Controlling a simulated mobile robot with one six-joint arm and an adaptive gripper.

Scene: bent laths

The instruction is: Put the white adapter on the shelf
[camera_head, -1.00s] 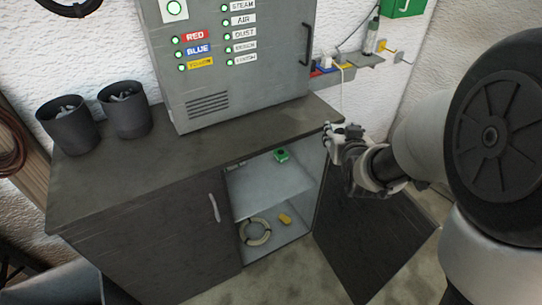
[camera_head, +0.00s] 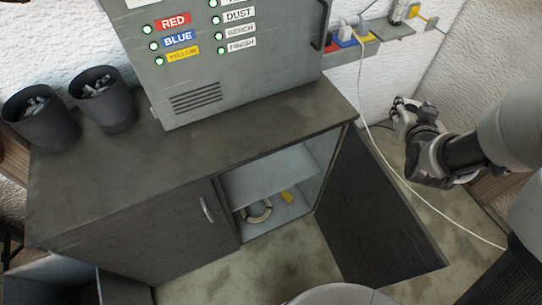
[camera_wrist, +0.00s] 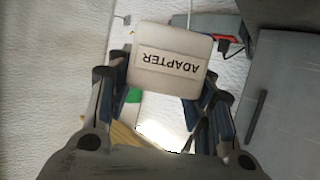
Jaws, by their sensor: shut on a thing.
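My gripper (camera_head: 402,108) is at the right in the head view, in the air right of the cabinet and above its open door. In the wrist view my gripper (camera_wrist: 163,80) is shut on the white adapter (camera_wrist: 170,50), whose label reads ADAPTER upside down. The adapter sits between both fingers. I cannot make it out clearly in the head view. A pale shelf (camera_head: 278,172) shows inside the open cabinet, left of my gripper. Its back is hidden under the cabinet top.
The dark cabinet door (camera_head: 375,215) stands open between the cabinet and my arm. A white cord (camera_head: 425,198) runs from the wall down past my gripper. A cable ring (camera_head: 258,212) and a yellow item (camera_head: 287,197) lie below the shelf. Pots (camera_head: 104,100) stand on top.

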